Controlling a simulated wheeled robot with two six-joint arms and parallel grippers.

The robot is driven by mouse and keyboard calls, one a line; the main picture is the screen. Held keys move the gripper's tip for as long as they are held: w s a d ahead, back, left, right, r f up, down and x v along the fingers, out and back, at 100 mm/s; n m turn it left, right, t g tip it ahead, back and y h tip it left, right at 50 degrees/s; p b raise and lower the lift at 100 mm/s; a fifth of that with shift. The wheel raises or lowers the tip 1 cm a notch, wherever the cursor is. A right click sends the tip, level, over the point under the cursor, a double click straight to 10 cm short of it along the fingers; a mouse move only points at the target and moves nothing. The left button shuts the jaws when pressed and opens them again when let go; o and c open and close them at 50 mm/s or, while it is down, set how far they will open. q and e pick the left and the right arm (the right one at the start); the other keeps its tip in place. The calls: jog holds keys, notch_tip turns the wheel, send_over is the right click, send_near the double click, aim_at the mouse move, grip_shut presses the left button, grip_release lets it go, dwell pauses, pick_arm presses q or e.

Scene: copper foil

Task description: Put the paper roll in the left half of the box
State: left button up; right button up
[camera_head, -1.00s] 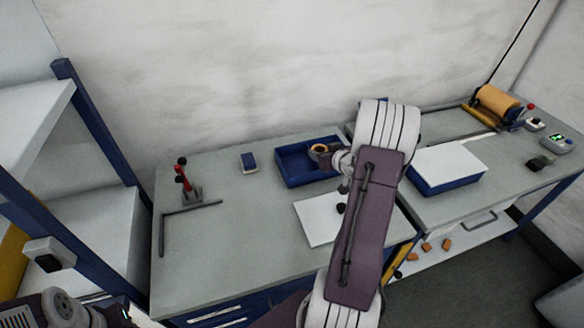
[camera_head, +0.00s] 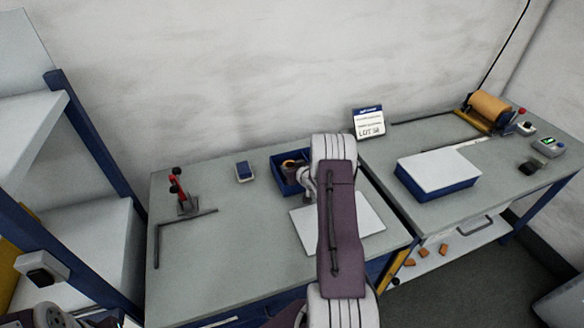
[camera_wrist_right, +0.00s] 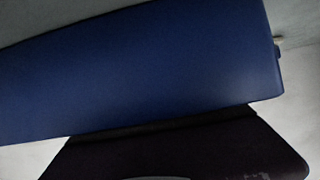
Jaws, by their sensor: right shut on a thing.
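The blue box (camera_head: 284,184) stands at the back of the near grey workbench. Its left and back walls show in the head view, and my right arm hides its right part. The orange-brown paper roll (camera_head: 291,164) is at the box's left half, with its round end showing. My right gripper (camera_head: 299,170) is shut on the roll, its fingers mostly hidden by the wrist. I cannot tell whether the roll touches the box floor. A blue surface (camera_wrist_right: 150,70), apparently the box, fills much of the right wrist view.
A white sheet (camera_head: 365,222) lies in front of the box, partly under my arm. A paper-topped blue tray (camera_head: 438,178) is at right.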

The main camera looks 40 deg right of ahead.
jog(key=shift+s, duration=0.1)
jog(key=shift+f, duration=0.15)
jog(key=o, duration=1.4)
jog(key=shift+c, duration=0.2)
